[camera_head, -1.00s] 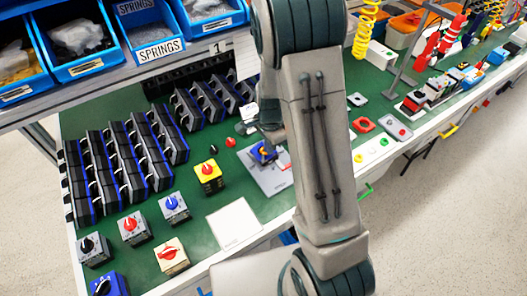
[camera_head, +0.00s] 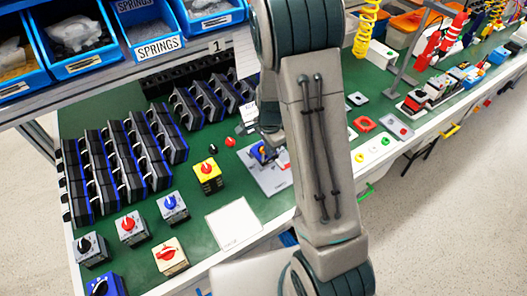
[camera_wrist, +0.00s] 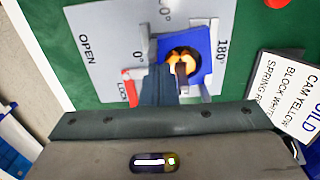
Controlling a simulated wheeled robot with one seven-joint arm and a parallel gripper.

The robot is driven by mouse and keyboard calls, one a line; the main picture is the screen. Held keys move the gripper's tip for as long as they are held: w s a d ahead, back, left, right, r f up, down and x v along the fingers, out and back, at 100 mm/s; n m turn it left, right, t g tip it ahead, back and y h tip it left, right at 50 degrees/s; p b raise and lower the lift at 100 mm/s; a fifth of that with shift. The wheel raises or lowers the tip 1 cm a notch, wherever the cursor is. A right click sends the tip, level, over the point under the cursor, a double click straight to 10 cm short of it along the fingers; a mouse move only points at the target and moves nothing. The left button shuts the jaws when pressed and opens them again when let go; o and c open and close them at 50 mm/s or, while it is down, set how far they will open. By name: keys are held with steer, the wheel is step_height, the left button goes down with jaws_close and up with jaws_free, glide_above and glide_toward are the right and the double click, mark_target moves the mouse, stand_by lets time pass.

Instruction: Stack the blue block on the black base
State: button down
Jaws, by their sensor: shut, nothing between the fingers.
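A blue block (camera_wrist: 206,43) with an orange-and-yellow round centre sits on a grey marked plate (camera_wrist: 108,40) in the wrist view. The block (camera_head: 257,153) also shows in the head view, partly behind my arm. My gripper (camera_wrist: 168,80) is shut and empty, its dark fingers at the block's lower left side in the wrist view. I cannot tell whether they touch it. I cannot make out a black base under the block; the view from above and my gripper hide what is below it.
A red lock lever (camera_wrist: 132,90) is left of the fingers. A white label card (camera_wrist: 290,90) lies right of the plate. A yellow switch (camera_head: 207,176), small red and black knobs, and rows of black modules (camera_head: 120,165) stand to the left.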

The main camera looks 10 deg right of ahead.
stand_by(0.3)
steer(key=shift+r+p, duration=1.95)
steer(key=shift+r, duration=0.6)
steer(key=shift+r, duration=0.35)
steer(key=s+r+n+t, duration=0.3)
steer(key=s+r+n, duration=1.1)
steer(key=s+r, duration=0.4)
step_height(320, 180, up, 3)
steer(key=shift+s+a+r+n, duration=0.15)
steer(key=shift+s+a+n, duration=0.15)
steer(key=shift+s, duration=0.1)
steer(key=shift+a, duration=0.15)
